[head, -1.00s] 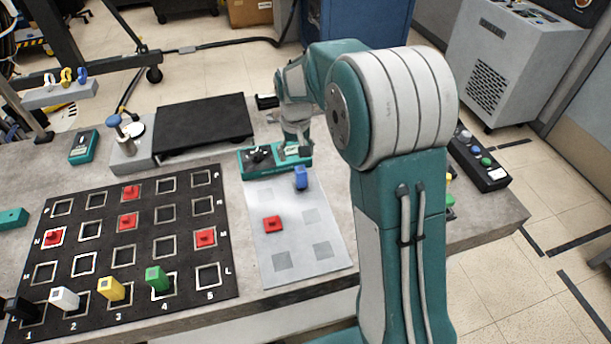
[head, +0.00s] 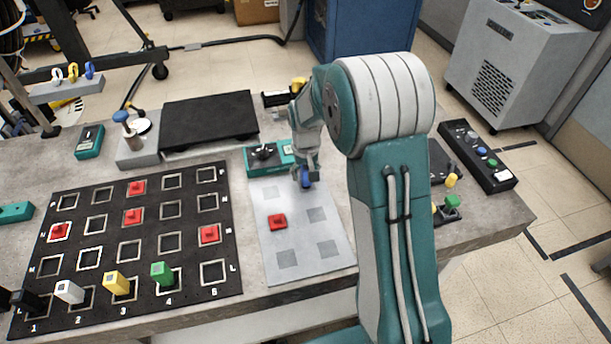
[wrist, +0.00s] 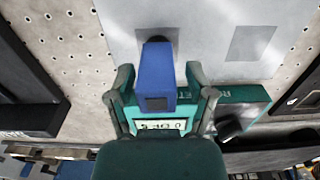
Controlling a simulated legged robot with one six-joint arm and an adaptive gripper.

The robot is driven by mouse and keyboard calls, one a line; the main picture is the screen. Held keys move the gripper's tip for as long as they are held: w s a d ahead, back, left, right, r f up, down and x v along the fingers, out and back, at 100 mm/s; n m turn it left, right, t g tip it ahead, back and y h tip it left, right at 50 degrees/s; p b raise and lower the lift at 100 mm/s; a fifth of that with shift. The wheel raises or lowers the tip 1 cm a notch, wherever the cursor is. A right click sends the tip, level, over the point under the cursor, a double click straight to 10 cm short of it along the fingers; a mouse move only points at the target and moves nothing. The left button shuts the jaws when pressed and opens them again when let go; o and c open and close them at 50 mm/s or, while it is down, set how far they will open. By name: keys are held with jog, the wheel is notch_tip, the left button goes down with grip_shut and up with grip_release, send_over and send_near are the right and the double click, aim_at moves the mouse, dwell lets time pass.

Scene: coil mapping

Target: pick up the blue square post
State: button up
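The blue square post (head: 305,178) stands at the back of the light grey plate (head: 330,254), mostly covered by my gripper (head: 304,172) in the head view. In the wrist view the blue post (wrist: 157,75) rises toward the camera between the two fingers of my gripper (wrist: 160,78). The fingers are apart, one on each side of the post, with a visible gap on both sides. The post's lower end meets the plate near a dark square mark.
A red piece (head: 278,222) lies on the plate. A teal meter box (head: 265,156) stands just behind it. The black grid board (head: 195,285) with red pieces and several coloured posts is to the left. A control box (head: 476,155) is at the right.

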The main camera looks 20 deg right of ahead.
jog(key=shift+d, duration=0.1)
grip_shut()
jog(key=shift+r, duration=0.65)
jog(key=s+a+r, duration=0.7)
jog(key=s+r, duration=0.4)
jog(key=s, duration=0.1)
jog(key=shift+a+r, duration=0.3)
jog(key=shift+r, duration=0.05)
